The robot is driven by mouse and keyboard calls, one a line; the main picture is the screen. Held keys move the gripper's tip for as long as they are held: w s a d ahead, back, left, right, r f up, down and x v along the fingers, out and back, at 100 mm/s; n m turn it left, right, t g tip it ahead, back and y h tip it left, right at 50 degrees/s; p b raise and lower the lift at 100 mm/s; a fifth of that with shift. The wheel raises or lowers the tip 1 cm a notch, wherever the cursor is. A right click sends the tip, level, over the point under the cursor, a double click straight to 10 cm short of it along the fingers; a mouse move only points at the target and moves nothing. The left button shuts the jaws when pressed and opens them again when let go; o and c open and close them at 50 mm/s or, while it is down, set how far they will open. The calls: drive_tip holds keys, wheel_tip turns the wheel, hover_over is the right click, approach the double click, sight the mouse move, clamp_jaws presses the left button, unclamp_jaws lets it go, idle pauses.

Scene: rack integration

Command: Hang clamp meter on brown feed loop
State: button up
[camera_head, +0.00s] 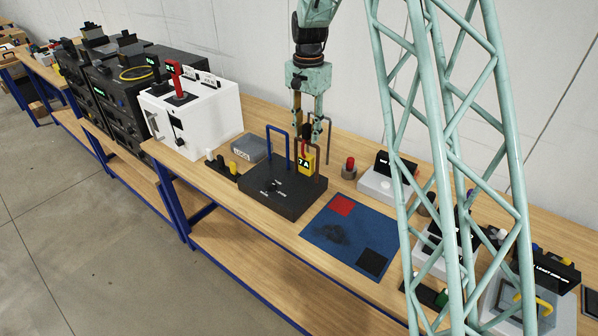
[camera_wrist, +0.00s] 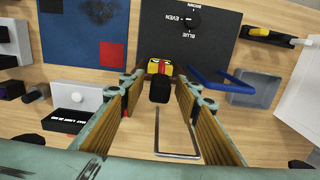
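The clamp meter (camera_head: 306,161) is yellow with a dark display reading "7 A". It is upright at the brown feed loop (camera_head: 323,153) on the black box (camera_head: 272,194); whether its jaw encircles the loop is hard to see. The meter also shows in the wrist view (camera_wrist: 160,67), its dark end toward me. My gripper (camera_head: 310,141) is just above it, pointing down. In the wrist view its fingers (camera_wrist: 159,82) stand apart on either side of the meter with visible gaps. The brown loop is not clear in the wrist view.
A blue loop (camera_head: 278,142) stands left of the meter. A grey wire loop (camera_wrist: 178,153) stands close behind my fingers. The box has a dial (camera_wrist: 193,19) marked brown, even and blue. A blue mat (camera_head: 340,240), grey bin (camera_head: 249,149) and red button (camera_head: 349,166) are nearby.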

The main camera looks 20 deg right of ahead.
drive_tip(key=shift+r, duration=0.1)
idle(0.3)
wheel_tip(320, 180, up, 12)
drive_tip(key=shift+f, duration=0.15)
idle(0.6)
idle(0.6)
drive_tip(key=shift+s+a+r, duration=0.1)
drive_tip(key=shift+s+r, duration=0.1)
drive_tip(key=shift+r, duration=0.05)
drive_tip(key=s+a+r+n+t+b, duration=0.1)
drive_tip(key=s+a+r+n+b, duration=0.15)
drive_tip(key=s, duration=0.65)
drive_tip(key=s+a+r+n+b, duration=0.15)
drive_tip(key=s+r, duration=0.25)
drive_tip(key=s, duration=0.5)
drive_tip(key=s+a+r+n+t+b, duration=0.1)
drive_tip(key=s+r+b, duration=0.15)
drive_tip(key=s, duration=0.65)
drive_tip(key=s+a+f+n+t+b, duration=0.1)
drive_tip(key=s+f+n+b, duration=0.1)
drive_tip(key=s, duration=1.2)
drive_tip(key=s+a+f+n+t+b, duration=0.1)
drive_tip(key=s+f+n+b, duration=0.2)
drive_tip(key=s, duration=1.1)
wheel_tip(320, 180, down, 4)
drive_tip(key=shift+s+a+r+n, duration=0.15)
drive_tip(key=shift+a+r+n, duration=0.1)
drive_tip(key=shift+a+n, duration=0.15)
